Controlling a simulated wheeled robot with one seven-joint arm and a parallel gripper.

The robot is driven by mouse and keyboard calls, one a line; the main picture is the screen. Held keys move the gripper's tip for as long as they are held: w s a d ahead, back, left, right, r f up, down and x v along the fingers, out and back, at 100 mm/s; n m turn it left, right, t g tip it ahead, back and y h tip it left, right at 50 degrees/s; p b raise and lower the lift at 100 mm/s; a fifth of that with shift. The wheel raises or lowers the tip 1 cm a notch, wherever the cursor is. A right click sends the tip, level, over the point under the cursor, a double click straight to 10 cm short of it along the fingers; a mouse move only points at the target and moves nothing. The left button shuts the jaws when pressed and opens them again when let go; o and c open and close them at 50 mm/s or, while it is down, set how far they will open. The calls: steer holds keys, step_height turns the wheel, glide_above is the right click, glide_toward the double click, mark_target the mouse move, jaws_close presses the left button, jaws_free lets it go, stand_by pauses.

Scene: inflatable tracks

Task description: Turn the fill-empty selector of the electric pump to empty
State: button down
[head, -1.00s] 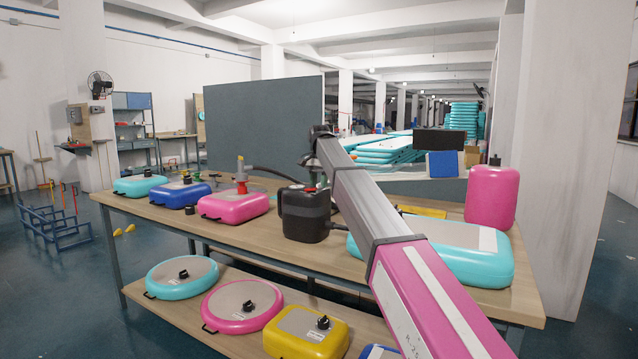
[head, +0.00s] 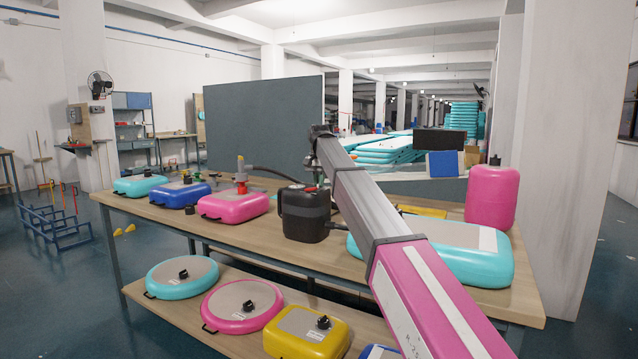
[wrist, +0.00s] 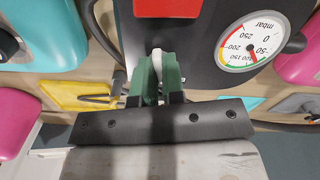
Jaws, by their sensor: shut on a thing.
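The electric pump (head: 304,215) is a black box on the workbench, partly behind my arm in the head view. In the wrist view the black pump body (wrist: 200,40) fills the top, with a round mbar gauge (wrist: 251,43) at the right and a red patch (wrist: 168,7) at the top. My gripper (wrist: 157,77) has green finger pads, shut on a narrow pale piece (wrist: 157,55) at the pump's near edge. That piece looks like the selector lever, mostly hidden between the pads. No fill or empty marking is readable.
A black hose (head: 265,173) runs left from the pump. Pink (head: 233,206), blue (head: 180,196) and turquoise (head: 140,185) inflatables stand left on the bench (head: 150,206). A turquoise inflatable (head: 458,260) and a pink one (head: 492,200) are at the right.

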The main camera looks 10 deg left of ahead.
steer(key=n, duration=0.4)
steer(key=shift+n, duration=0.3)
stand_by(0.3)
steer(key=c, duration=1.2)
jaws_free()
